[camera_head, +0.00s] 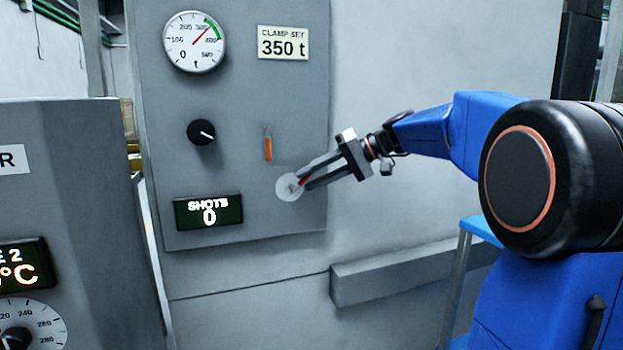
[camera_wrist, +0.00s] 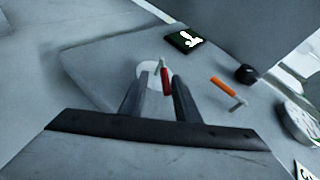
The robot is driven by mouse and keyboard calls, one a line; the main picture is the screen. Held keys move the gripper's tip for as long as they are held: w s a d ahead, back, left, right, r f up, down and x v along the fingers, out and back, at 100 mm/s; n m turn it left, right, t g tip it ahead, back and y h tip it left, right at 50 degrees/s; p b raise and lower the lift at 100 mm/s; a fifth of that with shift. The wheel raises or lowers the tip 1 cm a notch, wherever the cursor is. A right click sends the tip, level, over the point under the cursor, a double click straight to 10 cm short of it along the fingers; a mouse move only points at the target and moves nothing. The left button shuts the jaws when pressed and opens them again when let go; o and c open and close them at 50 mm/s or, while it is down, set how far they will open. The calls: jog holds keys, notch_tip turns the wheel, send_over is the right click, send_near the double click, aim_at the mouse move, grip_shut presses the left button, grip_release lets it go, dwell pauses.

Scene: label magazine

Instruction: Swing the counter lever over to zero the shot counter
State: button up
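The counter lever has a red handle (camera_wrist: 166,79) on a pale round disc (camera_head: 285,188) at the lower right of the grey panel (camera_head: 240,100). My gripper (camera_head: 299,182) is at the disc, its two fingers apart. In the wrist view the red handle lies between the fingers, close to the right one, with a gap to the left one. I cannot tell whether a finger touches it. The shot counter (camera_head: 208,212), left of the disc, reads 0. It also shows in the wrist view (camera_wrist: 185,40).
An orange lever (camera_head: 268,148) sits above the disc. Another grey cabinet (camera_head: 90,200) stands at left. A ledge (camera_head: 400,272) runs along the wall below.

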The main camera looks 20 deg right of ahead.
jog(key=v, duration=1.7)
